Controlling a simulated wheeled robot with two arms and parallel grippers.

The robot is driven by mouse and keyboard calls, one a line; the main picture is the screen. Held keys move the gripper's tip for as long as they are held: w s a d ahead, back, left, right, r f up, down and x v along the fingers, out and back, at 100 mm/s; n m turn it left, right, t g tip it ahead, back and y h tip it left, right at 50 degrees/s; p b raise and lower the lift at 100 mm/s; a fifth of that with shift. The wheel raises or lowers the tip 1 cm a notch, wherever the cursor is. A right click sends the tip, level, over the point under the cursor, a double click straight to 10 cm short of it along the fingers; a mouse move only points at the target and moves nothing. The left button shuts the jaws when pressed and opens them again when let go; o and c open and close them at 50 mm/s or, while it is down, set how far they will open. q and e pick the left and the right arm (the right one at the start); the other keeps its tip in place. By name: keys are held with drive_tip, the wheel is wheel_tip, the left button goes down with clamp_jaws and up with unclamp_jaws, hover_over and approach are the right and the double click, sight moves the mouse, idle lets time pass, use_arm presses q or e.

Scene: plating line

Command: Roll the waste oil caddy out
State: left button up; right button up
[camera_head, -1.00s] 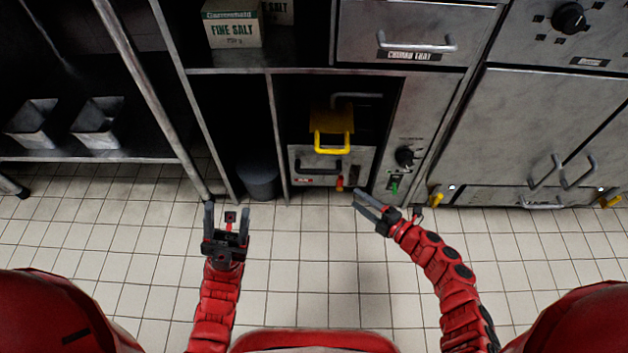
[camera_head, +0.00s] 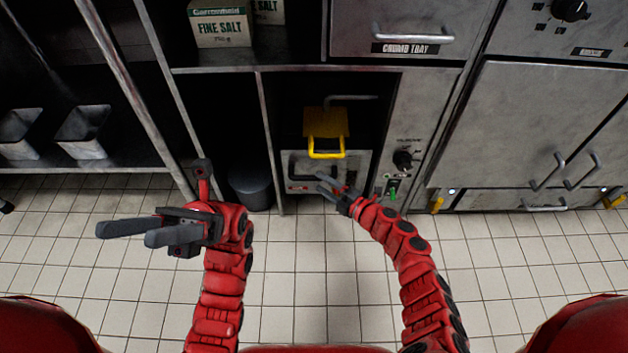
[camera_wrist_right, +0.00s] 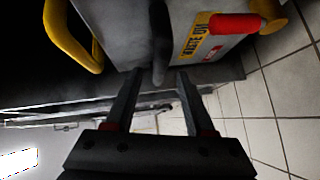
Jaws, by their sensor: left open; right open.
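The waste oil caddy (camera_head: 300,165) is a grey metal box on the floor inside the open bay under the counter. A yellow handle (camera_head: 327,147) is above its front. The right wrist view shows its "WASTE OIL" label (camera_wrist_right: 200,38), a red-gripped valve (camera_wrist_right: 238,23) and a dark bar handle (camera_wrist_right: 160,40). My right gripper (camera_head: 321,182) is open at the caddy's front. In the right wrist view its fingers (camera_wrist_right: 157,74) point at the dark handle, whose end appears between or just beyond the tips; contact is unclear. My left gripper (camera_head: 122,235) is open and empty, out over the floor at left.
The bay's left post (camera_head: 267,140) and the control panel (camera_head: 403,130) with knob and green switch flank the caddy. A dark bin (camera_head: 250,187) stands in the left bay. A pipe (camera_head: 350,98) hangs above the caddy. The tiled floor (camera_head: 310,260) in front is clear.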

sight(317, 180)
drive_tip(key=b+x, duration=0.1)
drive_tip(key=x, duration=0.2)
drive_tip(key=shift+w+a+f, duration=0.1)
drive_tip(key=shift+w+a, duration=0.15)
drive_tip(key=shift+a, duration=0.05)
drive_tip(key=shift+w+a+b, duration=0.1)
drive_tip(key=shift+a+b, duration=0.05)
drive_tip(key=shift+b, duration=0.15)
use_arm(q)
drive_tip(key=s+a+r+m+t+y, duration=0.1)
drive_tip(key=s+a+m+t+y, duration=0.4)
drive_tip(key=s+t+y, duration=0.1)
drive_tip(key=shift+s+a+t, duration=0.2)
drive_tip(key=shift+s+t, duration=0.45)
drive_tip(key=shift+t, duration=0.25)
use_arm(e)
clamp_jaws()
use_arm(q)
drive_tip(key=shift+r, duration=0.1)
